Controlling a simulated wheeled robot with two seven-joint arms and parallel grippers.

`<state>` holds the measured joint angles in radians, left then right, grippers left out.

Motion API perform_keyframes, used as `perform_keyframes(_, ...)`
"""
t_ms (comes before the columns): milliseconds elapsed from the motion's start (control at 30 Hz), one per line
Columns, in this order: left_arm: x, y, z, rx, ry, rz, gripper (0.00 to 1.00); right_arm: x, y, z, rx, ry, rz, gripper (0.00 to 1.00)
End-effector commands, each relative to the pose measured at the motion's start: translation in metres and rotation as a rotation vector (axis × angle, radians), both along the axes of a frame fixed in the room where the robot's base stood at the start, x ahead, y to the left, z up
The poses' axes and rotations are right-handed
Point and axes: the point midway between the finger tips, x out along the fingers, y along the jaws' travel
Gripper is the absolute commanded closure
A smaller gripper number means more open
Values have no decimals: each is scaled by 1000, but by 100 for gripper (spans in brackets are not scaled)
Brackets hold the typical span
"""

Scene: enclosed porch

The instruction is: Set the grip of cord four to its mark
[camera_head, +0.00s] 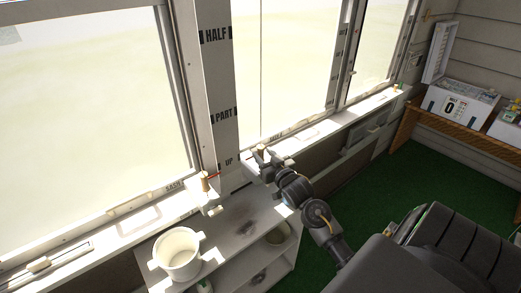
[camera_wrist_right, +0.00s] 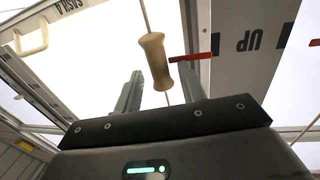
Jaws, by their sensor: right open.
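A pale wooden cord grip (camera_wrist_right: 156,60) hangs on a thin cord in the right wrist view. Its red pointer (camera_wrist_right: 190,57) reaches toward the post, close to the black tick beside the inverted "UP" mark (camera_wrist_right: 258,38). My right gripper (camera_wrist_right: 160,90) is open, with its fingers either side of the grip in the picture; contact cannot be told. In the head view my right gripper (camera_head: 263,157) is at this grip (camera_head: 261,149), right of the marked post (camera_head: 222,100). No cord number is readable. My left gripper is not in view.
Another wooden grip (camera_head: 204,182) with a red pointer hangs left of the post. A white pot (camera_head: 177,252) stands on the low shelf (camera_head: 240,225) below the sill.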

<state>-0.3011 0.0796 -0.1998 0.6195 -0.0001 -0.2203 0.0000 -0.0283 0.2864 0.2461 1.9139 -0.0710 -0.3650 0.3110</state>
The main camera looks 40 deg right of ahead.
Motion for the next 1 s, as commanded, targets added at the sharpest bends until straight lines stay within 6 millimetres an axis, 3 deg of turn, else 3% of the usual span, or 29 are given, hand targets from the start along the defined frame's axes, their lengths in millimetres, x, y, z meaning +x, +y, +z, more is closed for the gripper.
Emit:
perform_keyframes(200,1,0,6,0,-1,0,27,23,-4,0,0,1,1,60)
perform_keyframes(567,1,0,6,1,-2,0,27,27,-4,-1,0,1,1,60)
perform_keyframes(867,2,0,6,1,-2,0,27,27,-4,-1,0,1,1,99)
perform_keyframes(1000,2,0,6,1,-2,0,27,27,-4,-1,0,1,1,100)
